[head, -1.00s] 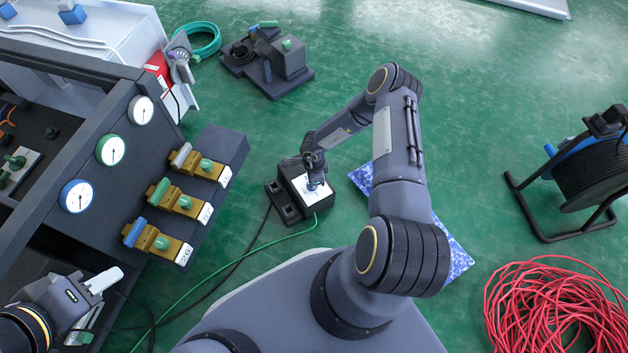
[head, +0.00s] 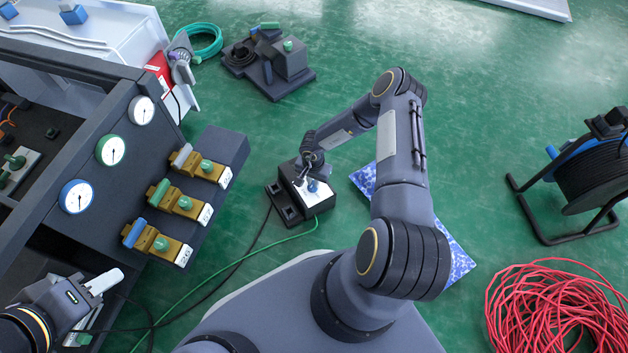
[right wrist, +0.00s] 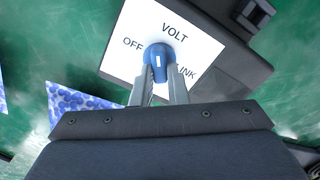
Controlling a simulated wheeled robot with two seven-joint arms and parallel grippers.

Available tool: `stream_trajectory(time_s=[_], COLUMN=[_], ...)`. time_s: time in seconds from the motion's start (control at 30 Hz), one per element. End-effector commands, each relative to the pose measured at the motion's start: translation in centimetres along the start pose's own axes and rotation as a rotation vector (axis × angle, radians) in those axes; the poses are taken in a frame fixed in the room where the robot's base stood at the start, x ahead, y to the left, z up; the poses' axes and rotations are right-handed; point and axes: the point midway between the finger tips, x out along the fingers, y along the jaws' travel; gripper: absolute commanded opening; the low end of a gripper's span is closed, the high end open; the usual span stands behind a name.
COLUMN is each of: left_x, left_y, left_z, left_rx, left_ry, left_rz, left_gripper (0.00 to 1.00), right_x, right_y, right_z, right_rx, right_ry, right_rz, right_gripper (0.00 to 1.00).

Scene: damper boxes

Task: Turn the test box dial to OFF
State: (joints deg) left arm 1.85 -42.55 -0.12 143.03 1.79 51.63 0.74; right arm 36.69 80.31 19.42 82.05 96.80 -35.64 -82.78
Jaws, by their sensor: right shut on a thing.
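The test box (head: 304,204) is a dark box on the floor with a white label plate on top. In the right wrist view its white plate (right wrist: 120,55) reads OFF, VOLT and a partly covered word ending in INK. The blue dial (right wrist: 158,60) has a short white mark; which word it points at I cannot tell for sure. My right gripper (right wrist: 158,88) is shut on the dial, one finger on each side. It also shows above the box in the head view (head: 309,178). My left gripper (head: 103,283) is at the lower left, away from the box; its jaw gap is unclear.
A panel with gauges (head: 112,150) and several brass valves (head: 173,198) stands left. A black cable and a green cable (head: 270,240) run across the floor near the box. A blue-white mat (head: 452,250), red hose coil (head: 555,310) and cable reel (head: 590,170) lie right.

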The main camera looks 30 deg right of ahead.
Motion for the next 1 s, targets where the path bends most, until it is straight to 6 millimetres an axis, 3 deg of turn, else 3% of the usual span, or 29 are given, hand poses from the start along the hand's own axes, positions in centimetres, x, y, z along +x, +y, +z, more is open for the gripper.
stream_trajectory(time_s=[0.6,1.0], left_x=[0.28,0.37], left_y=[-0.13,-0.17], left_z=[0.14,0.19], left_rx=[0.0,0.0], left_ry=[0.0,0.0], left_rz=[0.0,0.0], left_gripper=[0.36,0.36], right_x=[0.0,-0.02], right_y=[-0.44,-0.6], right_z=[0.19,0.34], right_rx=[-0.583,-0.873], right_ry=[-0.001,-0.001], right_rz=[-0.001,-0.002], right_gripper=[0.0,0.0])
